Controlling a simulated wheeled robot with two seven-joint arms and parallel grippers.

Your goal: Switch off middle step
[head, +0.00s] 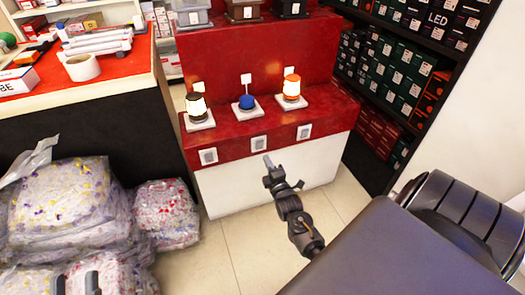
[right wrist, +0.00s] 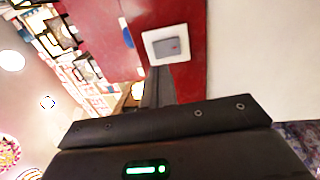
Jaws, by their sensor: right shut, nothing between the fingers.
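A red and white display step (head: 265,125) carries three small lamps. The left lamp (head: 197,107) and the orange right lamp (head: 291,86) glow; the blue middle lamp (head: 246,102) looks dark. Below them on the red front are a left switch (head: 208,156), a middle switch (head: 258,143) and a right switch (head: 304,131). My right gripper (head: 267,158) is shut and empty, its tip just below the middle switch. In the right wrist view a white switch plate with a grey rocker (right wrist: 168,46) lies just beyond the shut fingers (right wrist: 158,82); contact cannot be told. My left gripper (head: 77,284) is open at the bottom left.
Filled plastic bags (head: 70,210) are stacked on the floor at left. A red-topped counter (head: 100,65) with boxes and tubes stands behind them. Dark shelves of boxes (head: 400,75) stand at right. Tiled floor (head: 245,245) is open in front of the step.

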